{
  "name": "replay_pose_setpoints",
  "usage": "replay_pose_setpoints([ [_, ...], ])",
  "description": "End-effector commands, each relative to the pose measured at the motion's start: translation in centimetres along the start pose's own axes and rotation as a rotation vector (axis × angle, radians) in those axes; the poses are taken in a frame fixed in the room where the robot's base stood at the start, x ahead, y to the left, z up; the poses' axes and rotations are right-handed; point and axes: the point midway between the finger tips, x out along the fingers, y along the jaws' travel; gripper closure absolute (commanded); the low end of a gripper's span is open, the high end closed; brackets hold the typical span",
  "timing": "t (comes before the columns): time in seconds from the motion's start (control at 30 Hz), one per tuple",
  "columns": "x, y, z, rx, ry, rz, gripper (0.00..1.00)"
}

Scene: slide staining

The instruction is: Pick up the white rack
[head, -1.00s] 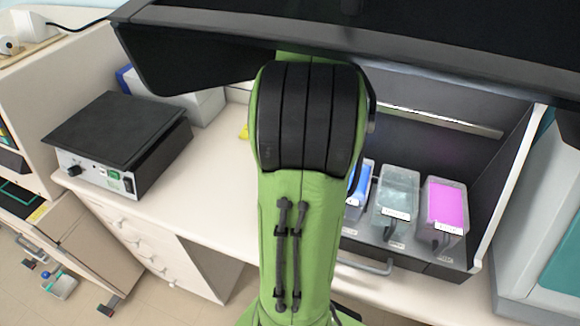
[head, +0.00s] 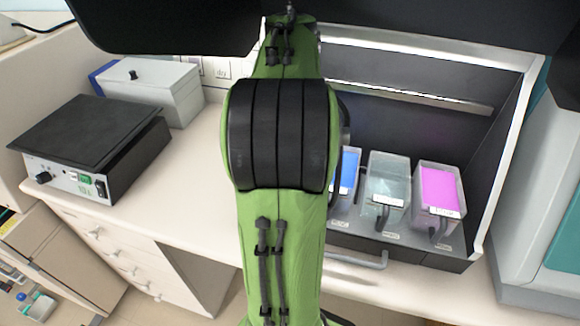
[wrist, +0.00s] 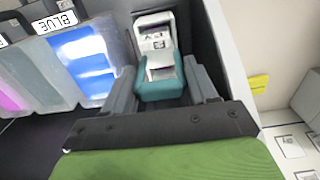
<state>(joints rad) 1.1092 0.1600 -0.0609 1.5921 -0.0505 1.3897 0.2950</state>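A white piece that looks like the white rack (wrist: 155,35) shows in the wrist view, upper middle, with dark slots and openings. A teal block (wrist: 160,91) with a pale top lies directly in front of it, between my fingers; I cannot tell whether they are one object. My gripper (wrist: 159,68) has its two grey fingers spread on either side, and looks open. Whether a finger touches anything is unclear. In the head view my green arm hides the gripper and the rack.
The bath with blue (head: 346,172), the clear bath (head: 387,185) and the bath with magenta (head: 438,188) stand in a dark-walled station (head: 425,125). A hotplate-like box (head: 90,140) and a grey-white box (head: 155,90) stand left. The counter (head: 195,165) between is bare.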

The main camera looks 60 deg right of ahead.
Motion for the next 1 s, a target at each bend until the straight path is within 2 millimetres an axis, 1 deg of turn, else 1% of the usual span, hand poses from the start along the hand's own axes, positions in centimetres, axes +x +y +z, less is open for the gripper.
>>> replay_pose_setpoints([
  [0.03,0.0,0.0,0.0,0.0,0.0,0.0,0.51],
  [0.3,0.0,0.0,0.0,0.0,0.0,0.0,0.91],
  [0.53,-0.1,0.0,0.0,0.0,0.001,0.0,0.92],
  [0.63,-0.6,0.0,0.0,-0.001,0.002,-0.001,0.92],
  [0.8,-2.3,0.0,0.0,-0.001,0.002,-0.001,0.92],
  [0.97,-3.8,0.0,0.0,0.0,0.001,-0.001,0.92],
  [1.0,-3.8,0.0,0.2,0.0,0.001,-0.001,0.92],
])
